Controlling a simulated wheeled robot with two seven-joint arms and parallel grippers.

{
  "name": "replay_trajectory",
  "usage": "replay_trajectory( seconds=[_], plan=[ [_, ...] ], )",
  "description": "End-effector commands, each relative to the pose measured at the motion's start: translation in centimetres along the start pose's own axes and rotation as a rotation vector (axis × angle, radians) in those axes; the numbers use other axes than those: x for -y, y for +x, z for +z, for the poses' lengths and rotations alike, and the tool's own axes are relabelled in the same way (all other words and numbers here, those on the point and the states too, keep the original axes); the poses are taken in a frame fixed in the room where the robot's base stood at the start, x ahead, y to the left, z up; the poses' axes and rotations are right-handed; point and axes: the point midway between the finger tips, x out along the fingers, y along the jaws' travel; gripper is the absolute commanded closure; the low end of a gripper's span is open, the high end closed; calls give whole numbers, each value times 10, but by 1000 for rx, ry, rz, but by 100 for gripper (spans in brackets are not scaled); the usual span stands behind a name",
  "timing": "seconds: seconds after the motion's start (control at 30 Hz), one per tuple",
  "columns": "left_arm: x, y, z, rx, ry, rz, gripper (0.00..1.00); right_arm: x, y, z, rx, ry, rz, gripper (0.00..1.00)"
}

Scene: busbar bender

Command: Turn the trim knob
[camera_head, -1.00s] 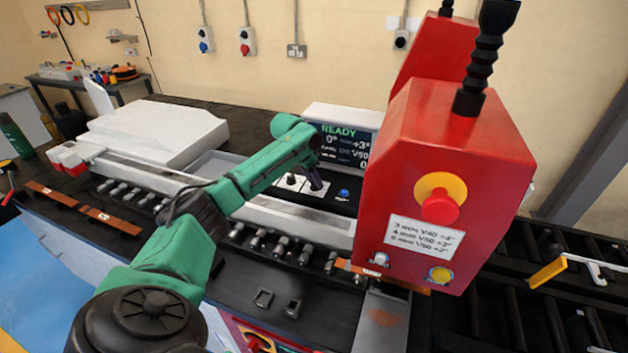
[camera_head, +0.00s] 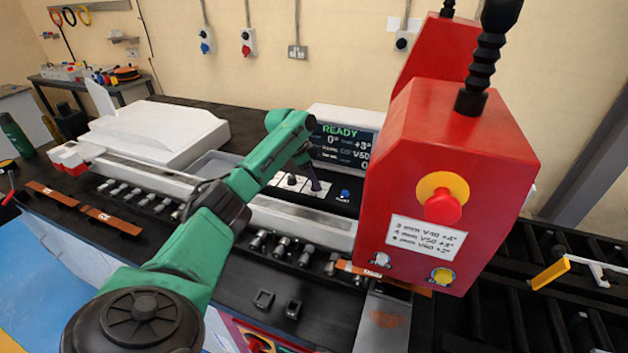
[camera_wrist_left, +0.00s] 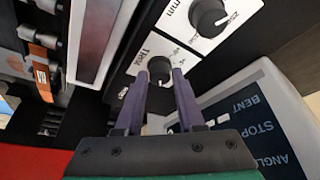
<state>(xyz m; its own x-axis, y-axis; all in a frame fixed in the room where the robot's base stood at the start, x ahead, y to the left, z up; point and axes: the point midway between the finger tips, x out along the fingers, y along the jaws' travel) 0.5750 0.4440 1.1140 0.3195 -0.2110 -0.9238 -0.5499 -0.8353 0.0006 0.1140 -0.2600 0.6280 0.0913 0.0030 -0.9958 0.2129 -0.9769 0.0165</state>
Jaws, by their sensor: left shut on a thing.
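The trim knob (camera_wrist_left: 159,68) is a small dark round knob on a white plate marked TRIM in the left wrist view. My left gripper (camera_wrist_left: 160,78) has its two purple fingers on either side of the knob and is shut on it. In the head view my left gripper (camera_head: 313,182) points down at the control panel, and its fingers hide the trim knob. The display (camera_head: 343,145) behind it reads READY, 0° and +3°. My right gripper is not in view.
A second knob (camera_wrist_left: 208,16) marked mm sits beside the trim knob. The red press head (camera_head: 440,190), with a red stop button (camera_head: 442,206) and a settings label, stands close to the right of my left gripper. A blue button (camera_head: 345,193) is on the panel.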

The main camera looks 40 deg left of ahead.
Motion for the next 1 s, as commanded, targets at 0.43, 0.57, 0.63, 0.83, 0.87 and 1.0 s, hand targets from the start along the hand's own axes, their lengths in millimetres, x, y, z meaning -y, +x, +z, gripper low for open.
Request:
replay_trajectory(
  seconds=[0.43, 0.57, 0.63, 0.83, 0.87, 1.0],
  plan=[
    [0, 0, 0, 0, -1, -1, 33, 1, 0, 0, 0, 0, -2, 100],
    [0, 0, 0, 0, -1, -1, 33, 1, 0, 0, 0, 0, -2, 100],
    [0, -1, 0, 0, -1, -1, 33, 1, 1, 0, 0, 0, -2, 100],
    [1, -26, 1, -4, 1, -5, 33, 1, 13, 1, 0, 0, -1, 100],
    [1, -34, 1, -4, 0, -6, 33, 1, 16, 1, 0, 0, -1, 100],
    [1, -76, 0, -6, 0, -6, 33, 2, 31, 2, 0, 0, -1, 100]
  ],
)
